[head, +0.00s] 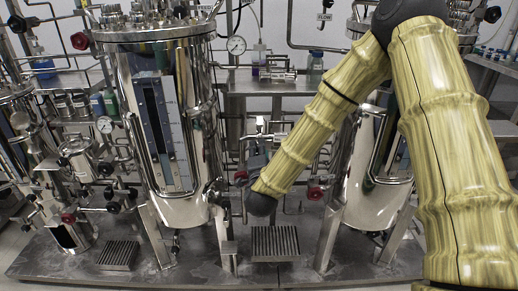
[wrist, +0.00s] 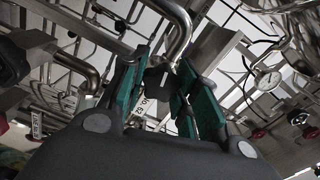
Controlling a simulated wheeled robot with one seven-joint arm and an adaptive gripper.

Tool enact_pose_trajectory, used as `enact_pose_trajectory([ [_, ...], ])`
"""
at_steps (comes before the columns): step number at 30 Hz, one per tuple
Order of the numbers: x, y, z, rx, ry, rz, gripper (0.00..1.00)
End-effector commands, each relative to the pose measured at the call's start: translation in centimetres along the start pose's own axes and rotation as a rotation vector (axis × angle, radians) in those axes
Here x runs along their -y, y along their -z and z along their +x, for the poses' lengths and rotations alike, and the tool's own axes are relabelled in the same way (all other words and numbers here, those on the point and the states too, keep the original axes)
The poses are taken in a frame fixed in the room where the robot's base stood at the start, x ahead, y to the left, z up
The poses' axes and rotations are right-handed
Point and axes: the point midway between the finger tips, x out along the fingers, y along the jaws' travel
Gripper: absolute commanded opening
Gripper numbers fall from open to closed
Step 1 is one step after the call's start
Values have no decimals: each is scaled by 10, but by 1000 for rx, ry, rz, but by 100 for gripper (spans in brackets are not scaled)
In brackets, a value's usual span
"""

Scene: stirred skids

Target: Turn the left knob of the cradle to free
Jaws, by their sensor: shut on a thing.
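In the wrist view my gripper (wrist: 166,80) has its teal-padded fingers closed around a small dark knob (wrist: 158,79). The knob sits below a bent, shiny steel pipe (wrist: 178,30). In the head view my arm reaches down into the space between the two large steel vessels, and the gripper itself is not clear there. I cannot make out the cradle as a whole or a second knob on it.
A tall steel vessel (head: 170,130) stands left of my arm, and another (head: 375,180) stands partly behind it. Red valve handles (head: 315,192) and thin pipes crowd the gap. A round gauge (wrist: 268,80) is at the right in the wrist view. Floor gratings (head: 275,243) lie below.

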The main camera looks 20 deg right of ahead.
Motion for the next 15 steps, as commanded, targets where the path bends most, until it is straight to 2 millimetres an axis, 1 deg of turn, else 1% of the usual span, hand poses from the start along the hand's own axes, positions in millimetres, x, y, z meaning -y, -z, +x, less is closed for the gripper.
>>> enact_pose_trajectory([
  [6,-1,1,0,-2,-3,-92,7],
  [15,-2,1,0,-2,-4,-135,7],
])
